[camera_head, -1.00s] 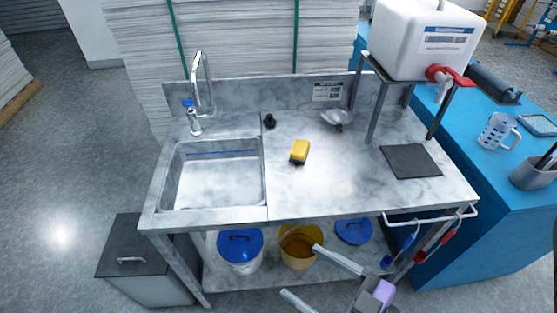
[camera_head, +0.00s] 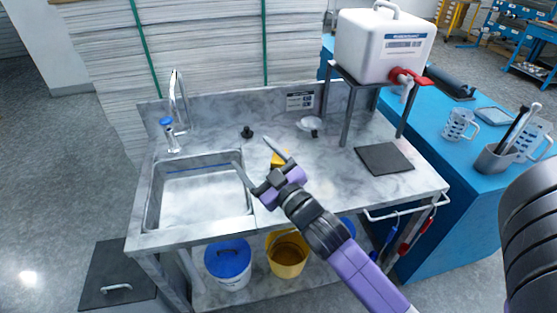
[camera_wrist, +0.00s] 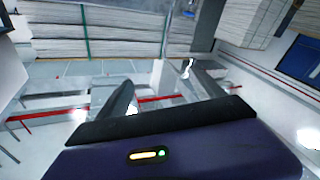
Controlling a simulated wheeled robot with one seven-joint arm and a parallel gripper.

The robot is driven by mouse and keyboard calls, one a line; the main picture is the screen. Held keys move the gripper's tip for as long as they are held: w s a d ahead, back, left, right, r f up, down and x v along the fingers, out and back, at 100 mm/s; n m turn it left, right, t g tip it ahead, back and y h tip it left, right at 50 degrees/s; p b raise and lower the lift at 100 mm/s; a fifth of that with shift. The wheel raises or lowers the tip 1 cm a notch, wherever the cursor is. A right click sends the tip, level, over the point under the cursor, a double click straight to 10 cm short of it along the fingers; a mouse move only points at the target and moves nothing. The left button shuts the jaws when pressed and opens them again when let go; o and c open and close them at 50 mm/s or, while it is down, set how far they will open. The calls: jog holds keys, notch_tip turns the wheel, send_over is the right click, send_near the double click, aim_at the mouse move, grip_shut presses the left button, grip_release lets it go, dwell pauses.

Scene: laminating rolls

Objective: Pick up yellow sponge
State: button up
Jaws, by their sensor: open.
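The yellow sponge (camera_head: 276,162) lies on the marble-patterned counter (camera_head: 340,190), right of the sink. In the wrist view my gripper's fingers (camera_wrist: 165,88) show apart and empty, and the sponge is not seen.
The sink basin (camera_head: 200,195) has a tall faucet (camera_head: 178,100) behind it. A black stopper (camera_head: 247,132), a small metal dish (camera_head: 311,125) and a dark mat (camera_head: 384,158) are on the counter. A white jug (camera_head: 383,47) stands on a raised stand at the back right.

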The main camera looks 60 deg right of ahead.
jog(key=w+d+r+m+g+h, duration=0.1)
jog(key=w+d+m+g+h, duration=0.3)
jog(key=d, duration=0.9)
jog(key=s+d+r+m+g+h, duration=0.1)
jog(key=d+m+g, duration=0.6)
jog(key=d, duration=0.6)
jog(key=m+g+y, duration=0.3)
jog(key=g+y, duration=0.2)
jog(key=y, duration=0.4)
send_over(278, 161)
notch_tip(278, 161, down, 13)
jog(key=shift+f, duration=0.15)
jog(key=shift+s+a+f, duration=0.1)
jog(key=shift+a+f, duration=0.05)
jog(key=shift+f, duration=0.5)
jog(key=shift+p+x, duration=0.85)
jog(key=shift+x, duration=2.6)
jog(key=c, duration=1.6)
